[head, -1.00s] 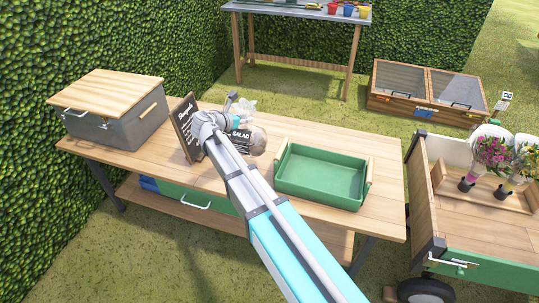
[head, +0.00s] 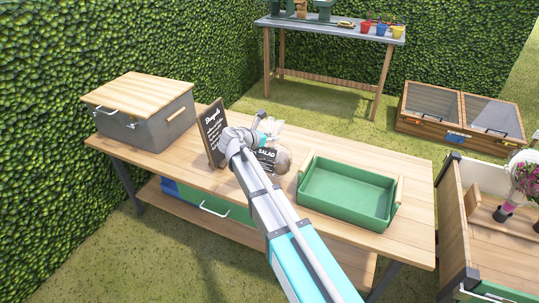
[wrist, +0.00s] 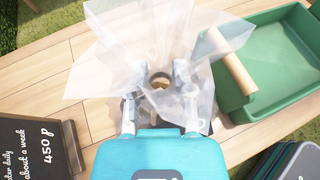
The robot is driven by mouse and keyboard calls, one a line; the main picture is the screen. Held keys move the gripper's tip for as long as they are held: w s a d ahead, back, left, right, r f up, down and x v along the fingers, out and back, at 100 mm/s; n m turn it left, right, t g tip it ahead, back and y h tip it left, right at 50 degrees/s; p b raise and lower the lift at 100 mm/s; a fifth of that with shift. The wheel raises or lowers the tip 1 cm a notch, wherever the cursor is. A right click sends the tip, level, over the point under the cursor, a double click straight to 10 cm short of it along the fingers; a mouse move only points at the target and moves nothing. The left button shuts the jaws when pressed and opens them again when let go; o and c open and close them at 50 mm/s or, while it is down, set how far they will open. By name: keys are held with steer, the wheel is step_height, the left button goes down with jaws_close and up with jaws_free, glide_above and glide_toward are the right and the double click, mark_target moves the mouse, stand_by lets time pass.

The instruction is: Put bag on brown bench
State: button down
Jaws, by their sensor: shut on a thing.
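The bag is clear plastic with a dark label reading SALAD; it shows in the head view (head: 283,160) behind my arm, at the middle of the brown wooden bench (head: 330,150). My gripper (head: 262,128) is at the top of the bag, shut on its gathered plastic. In the wrist view the bag's loose clear film (wrist: 110,40) spreads around both fingers (wrist: 160,82), over the bench top (wrist: 38,85). The lower bag is partly hidden, and I cannot tell whether it touches the bench top.
A chalkboard sign (head: 212,132) stands just left of the bag. A green tray (head: 345,192) sits to its right, and a grey box with a wooden lid (head: 140,112) at the left end. A grey-topped table (head: 330,28) stands behind, and a cart (head: 490,240) at right.

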mark_target(267, 150)
steer(key=shift+f+b, duration=0.65)
steer(key=shift+f, duration=0.3)
steer(key=shift+f+b, duration=1.85)
steer(key=shift+f, duration=0.2)
steer(key=shift+c, duration=2.2)
jaws_free()
